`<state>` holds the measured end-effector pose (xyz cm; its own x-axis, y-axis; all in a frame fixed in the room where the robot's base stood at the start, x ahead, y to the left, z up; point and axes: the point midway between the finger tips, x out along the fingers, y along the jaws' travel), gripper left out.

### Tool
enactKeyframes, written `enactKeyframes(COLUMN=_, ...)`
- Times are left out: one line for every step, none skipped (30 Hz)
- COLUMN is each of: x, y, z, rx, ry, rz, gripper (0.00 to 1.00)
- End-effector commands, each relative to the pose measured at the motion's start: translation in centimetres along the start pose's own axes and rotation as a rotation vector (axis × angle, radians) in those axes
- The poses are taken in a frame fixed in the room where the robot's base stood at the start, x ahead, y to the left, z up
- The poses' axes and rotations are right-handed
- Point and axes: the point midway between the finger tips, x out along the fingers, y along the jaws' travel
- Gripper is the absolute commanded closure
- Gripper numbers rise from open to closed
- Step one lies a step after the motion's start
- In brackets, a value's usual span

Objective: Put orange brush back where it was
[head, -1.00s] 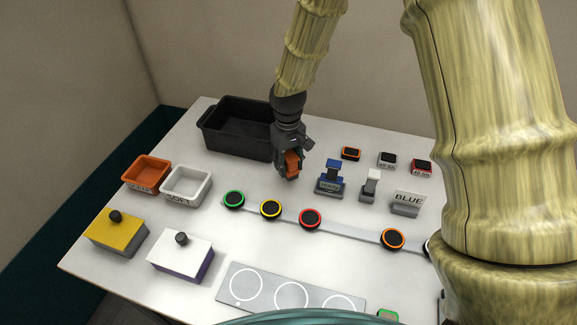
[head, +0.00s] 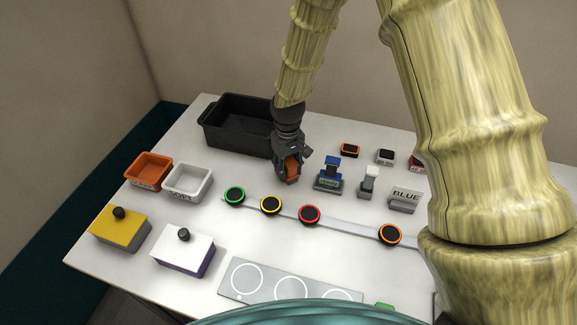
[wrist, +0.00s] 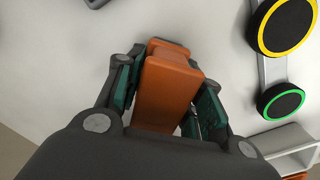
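The orange brush (head: 292,171) is a block between the fingers of my gripper (head: 290,177), above or at the white table between the black bin and the blue stand. In the wrist view the brush (wrist: 167,88) sits between both finger pads of my gripper (wrist: 165,95), which look shut on it. Its lower end is close to the table; I cannot tell whether it touches. Small black-topped blocks stand at the back right: an orange-edged one (head: 350,150), a grey one (head: 386,156) and a partly hidden red one (head: 416,163).
A black bin (head: 204,124) stands behind left. A strip (head: 353,222) with coloured-ring discs lies in front. Orange (head: 146,184) and white (head: 185,193) trays are left.

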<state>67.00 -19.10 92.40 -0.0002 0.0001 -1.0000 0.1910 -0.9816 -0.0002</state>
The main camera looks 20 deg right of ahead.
Motion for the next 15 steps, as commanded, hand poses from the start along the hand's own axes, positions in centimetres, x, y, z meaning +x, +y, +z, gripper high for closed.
enactKeyframes(x=0.0, y=0.02, z=0.0, rx=0.0, ry=0.0, rz=0.0, gripper=0.56)
enactKeyframes(x=0.0, y=0.02, z=0.0, rx=0.0, ry=0.0, rz=0.0, gripper=0.5)
enactKeyframes(x=0.0, y=0.02, z=0.01, rx=0.0, ry=0.0, rz=0.0, gripper=0.43)
enactKeyframes(x=0.0, y=0.02, z=0.01, rx=0.0, ry=0.0, rz=0.0, gripper=0.41)
enactKeyframes(x=0.0, y=0.03, z=0.01, rx=0.0, ry=0.0, rz=0.0, gripper=0.41)
enactKeyframes(x=0.0, y=0.03, z=0.01, rx=0.0, ry=0.0, rz=0.0, gripper=0.41)
enactKeyframes(x=-0.01, y=0.03, z=0.01, rx=0.0, ry=0.0, rz=0.0, gripper=0.41)
enactKeyframes(x=-0.01, y=0.03, z=0.01, rx=0.0, ry=0.0, rz=0.0, gripper=0.41)
enactKeyframes(x=-0.01, y=0.02, z=0.01, rx=0.0, ry=0.0, rz=0.0, gripper=0.41)
enactKeyframes(x=-0.01, y=0.03, z=0.01, rx=0.0, ry=0.0, rz=0.0, gripper=0.41)
enactKeyframes(x=-0.01, y=0.03, z=0.01, rx=0.0, ry=0.0, rz=0.0, gripper=0.41)
enactKeyframes(x=-0.03, y=0.03, z=0.01, rx=0.0, ry=0.0, rz=0.0, gripper=0.41)
enactKeyframes(x=-0.08, y=0.03, z=0.01, rx=0.0, ry=0.0, rz=0.0, gripper=0.41)
enactKeyframes(x=-0.18, y=0.03, z=0.01, rx=0.0, ry=0.0, rz=0.0, gripper=0.41)
enactKeyframes(x=-0.38, y=0.03, z=0.0, rx=0.0, ry=0.0, rz=0.0, gripper=0.41)
